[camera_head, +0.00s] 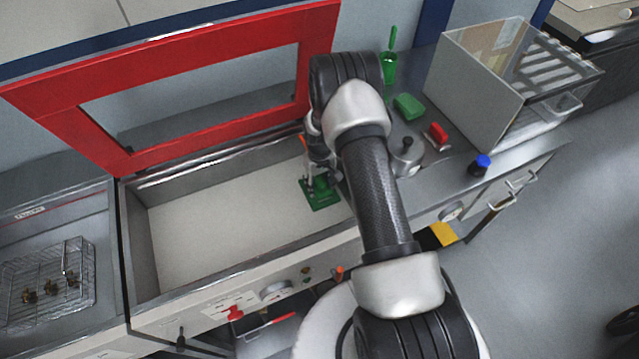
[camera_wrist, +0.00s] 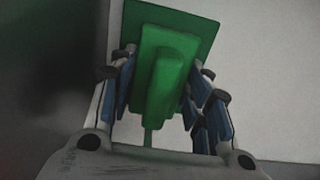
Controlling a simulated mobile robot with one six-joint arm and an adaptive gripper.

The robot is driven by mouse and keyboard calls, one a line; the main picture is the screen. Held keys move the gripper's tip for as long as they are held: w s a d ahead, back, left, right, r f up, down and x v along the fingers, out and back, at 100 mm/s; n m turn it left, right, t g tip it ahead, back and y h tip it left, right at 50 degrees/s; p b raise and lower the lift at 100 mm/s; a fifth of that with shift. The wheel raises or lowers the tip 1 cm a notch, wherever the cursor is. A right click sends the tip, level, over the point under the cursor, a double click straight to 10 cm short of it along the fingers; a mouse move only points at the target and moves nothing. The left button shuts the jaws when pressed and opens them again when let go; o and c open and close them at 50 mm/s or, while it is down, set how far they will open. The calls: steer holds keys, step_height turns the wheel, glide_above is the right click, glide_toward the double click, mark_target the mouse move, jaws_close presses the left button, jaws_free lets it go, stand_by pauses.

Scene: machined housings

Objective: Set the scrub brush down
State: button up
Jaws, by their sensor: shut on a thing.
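My gripper (camera_head: 317,176) reaches down into the open tub of the machine, near its right end. In the wrist view, my gripper (camera_wrist: 162,82) has its blue fingers shut on the green scrub brush (camera_wrist: 165,70), one finger on each side of its block. A darker green square mat (camera_wrist: 190,22) shows just beyond the brush. In the head view the mat (camera_head: 322,205) lies on the pale tub floor, below my gripper. My gripper and arm largely hide the brush there. I cannot tell whether the brush touches the mat.
The pale tub floor (camera_head: 220,225) is clear to the left. A raised red-framed lid (camera_head: 200,55) stands behind. A wire basket (camera_head: 48,285) with several small parts is far left. On the right counter are a green sponge (camera_head: 408,106), a lidded metal pot (camera_head: 406,160) and a clear-sided box (camera_head: 475,75).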

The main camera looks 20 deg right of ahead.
mark_target(320, 179)
steer(key=o, duration=1)
steer(key=shift+f, duration=0.1)
step_height(320, 179, up, 12)
steer(key=shift+f+p, duration=0.1)
steer(key=shift+p, duration=1.05)
steer(key=s+a+r+t, duration=0.1)
steer(key=s+a+r, duration=0.15)
steer(key=r, duration=0.65)
steer(key=s+a+r, duration=0.2)
steer(key=s+r, duration=0.1)
steer(key=r, duration=0.6)
steer(key=s+a+r+t, duration=0.1)
steer(key=s+a+r, duration=0.15)
steer(key=r, duration=0.65)
steer(key=s+a+r+t, duration=0.1)
steer(key=s+r, duration=0.1)
steer(key=s, duration=0.5)
steer(key=s+a+r, duration=0.2)
steer(key=s+r, duration=0.1)
steer(key=s, duration=0.4)
steer(key=s+a+r+t, duration=0.1)
steer(key=s+r, duration=0.1)
steer(key=s, duration=0.6)
steer(key=shift+a+r+t, duration=0.15)
steer(key=shift+r+t, duration=0.1)
steer(key=shift+t, duration=0.05)
steer(key=shift+w+f, duration=0.1)
